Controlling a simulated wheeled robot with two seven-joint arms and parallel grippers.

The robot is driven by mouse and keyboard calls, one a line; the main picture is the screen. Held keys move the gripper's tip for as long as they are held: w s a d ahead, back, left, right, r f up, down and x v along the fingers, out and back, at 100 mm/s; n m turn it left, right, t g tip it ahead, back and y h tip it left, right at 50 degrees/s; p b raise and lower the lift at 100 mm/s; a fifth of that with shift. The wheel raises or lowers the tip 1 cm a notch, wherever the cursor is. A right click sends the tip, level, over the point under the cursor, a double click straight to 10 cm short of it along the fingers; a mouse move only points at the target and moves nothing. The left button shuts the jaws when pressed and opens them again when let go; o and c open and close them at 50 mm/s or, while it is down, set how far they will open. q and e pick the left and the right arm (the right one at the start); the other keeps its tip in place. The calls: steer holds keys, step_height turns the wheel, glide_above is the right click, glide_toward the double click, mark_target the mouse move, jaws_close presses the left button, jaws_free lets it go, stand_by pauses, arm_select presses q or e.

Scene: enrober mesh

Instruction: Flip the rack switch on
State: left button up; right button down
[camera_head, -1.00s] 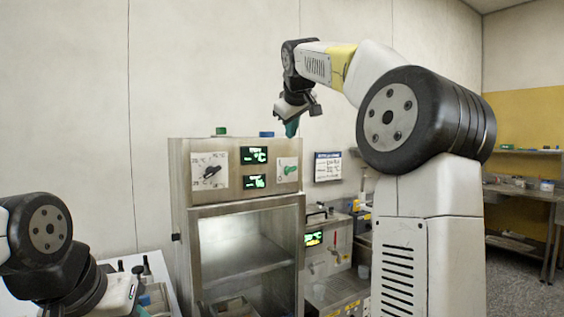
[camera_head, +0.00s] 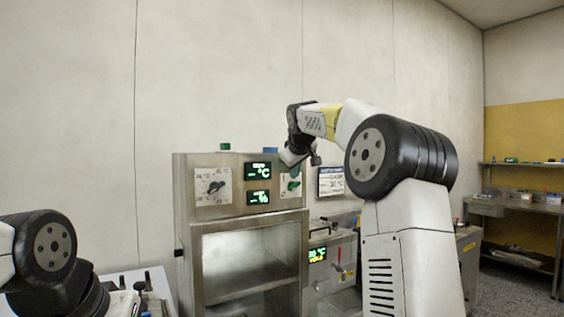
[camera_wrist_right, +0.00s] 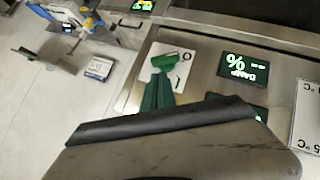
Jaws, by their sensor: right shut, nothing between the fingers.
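The rack switch (camera_wrist_right: 168,58) is a green lever on a white plate marked O and I. It sits at the upper right of the steel cabinet front (camera_head: 233,215). In the wrist view the lever leans towards the O side. My right gripper (camera_head: 293,170) is in front of the plate and partly hides it. Its dark green fingers (camera_wrist_right: 160,74) are shut and empty, with the tips right at the lever; I cannot tell if they touch. My left arm is at the lower left, and its fingers cannot be made out.
A black rotary knob (camera_head: 213,187) and two green-lit displays (camera_head: 260,171) share the panel. A small wall sign (camera_head: 331,181) hangs right of the cabinet. A steel machine (camera_head: 335,270) stands beside it. A shelf bench (camera_head: 510,207) is at the far right.

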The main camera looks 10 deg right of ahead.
mark_target(297, 184)
steer(key=shift+w+d+f, duration=0.15)
steer(key=shift+d+f, duration=0.25)
steer(key=shift+f, duration=0.4)
steer(key=shift+w+d+m+g+y, duration=0.1)
steer(key=shift+d+m+g+y, duration=0.25)
steer(key=shift+y, duration=0.25)
steer(key=shift+m, duration=0.25)
steer(key=shift+w+d+f+m+g+y, duration=0.1)
steer(key=shift+d+m+g+y, duration=0.2)
steer(key=shift+y, duration=0.3)
steer(key=shift+w+d+m+g+y, duration=0.1)
steer(key=shift+d+m+g+y, duration=0.15)
steer(key=shift+y, duration=0.35)
steer(key=y, duration=0.1)
steer(key=d+m+y, duration=0.1)
steer(key=y, duration=0.1)
steer(key=m+g+y, duration=0.1)
steer(key=shift+w+d+f+m, duration=0.15)
steer(key=shift+w+f+m, duration=0.1)
steer(key=shift+f, duration=0.15)
steer(key=shift+s+a+f, duration=0.2)
steer(key=shift+s+a, duration=0.1)
steer(key=shift+a, duration=0.45)
steer(key=shift+y, duration=0.3)
